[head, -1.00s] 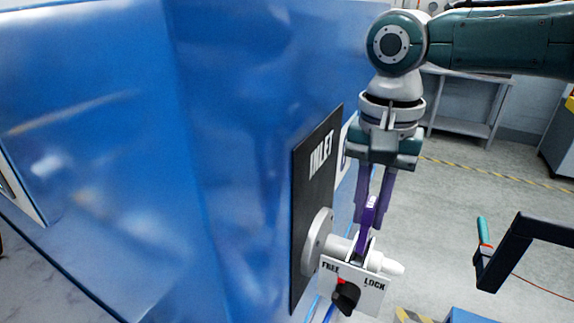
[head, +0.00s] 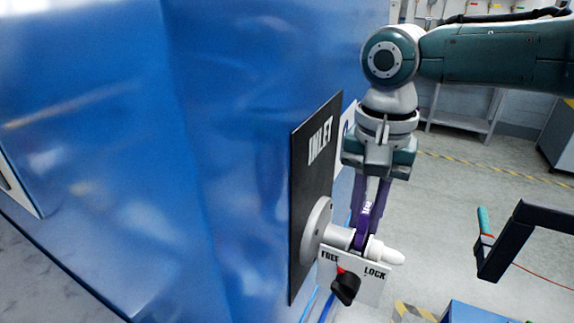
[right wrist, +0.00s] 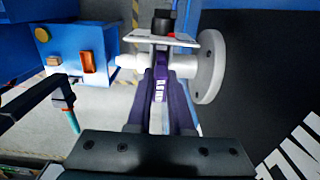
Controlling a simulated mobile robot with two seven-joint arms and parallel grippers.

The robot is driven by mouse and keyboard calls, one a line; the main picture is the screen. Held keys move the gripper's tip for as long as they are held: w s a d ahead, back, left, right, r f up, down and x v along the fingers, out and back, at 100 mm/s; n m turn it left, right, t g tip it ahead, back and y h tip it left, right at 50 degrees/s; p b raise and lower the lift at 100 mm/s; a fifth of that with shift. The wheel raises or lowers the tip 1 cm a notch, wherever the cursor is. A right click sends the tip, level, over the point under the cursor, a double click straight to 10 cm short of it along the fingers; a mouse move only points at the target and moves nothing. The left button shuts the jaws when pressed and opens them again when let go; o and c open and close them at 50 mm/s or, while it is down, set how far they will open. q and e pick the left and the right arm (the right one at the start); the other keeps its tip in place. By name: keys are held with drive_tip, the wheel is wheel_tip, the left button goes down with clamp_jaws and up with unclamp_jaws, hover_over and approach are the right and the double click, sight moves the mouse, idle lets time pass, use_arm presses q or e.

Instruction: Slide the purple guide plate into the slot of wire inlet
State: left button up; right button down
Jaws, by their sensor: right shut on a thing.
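The wire inlet (head: 340,238) stands out from a black INLET panel (head: 314,170), with a round grey flange, a white shaft and tip, and a FREE/LOCK plate (head: 373,281) in front. My right gripper (head: 366,236) points down and is shut on the purple guide plate (head: 367,208), whose lower end is at the shaft between flange and tip. In the right wrist view, the guide plate (right wrist: 160,90) sits between the two dark purple fingers, at the white shaft (right wrist: 183,65). How deep the plate sits in the slot is hidden. My left gripper is not in view.
A large blue cabinet (head: 90,150) fills the left, with the black panel on its side. A black red-marked knob (head: 345,288) is on the FREE/LOCK plate. A dark frame (head: 510,235) with a teal-handled tool (head: 484,221) is at the right. Floor lies open behind.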

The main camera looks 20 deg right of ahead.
idle(0.7)
drive_tip(key=shift+p, duration=0.35)
drive_tip(key=shift+f, duration=0.1)
drive_tip(key=shift+f, duration=0.25)
drive_tip(key=shift+f+b, duration=0.5)
drive_tip(key=shift+f, duration=0.1)
drive_tip(key=c, duration=0.7)
unclamp_jaws()
drive_tip(key=shift+d+f, duration=0.15)
drive_tip(key=shift+c, duration=0.2)
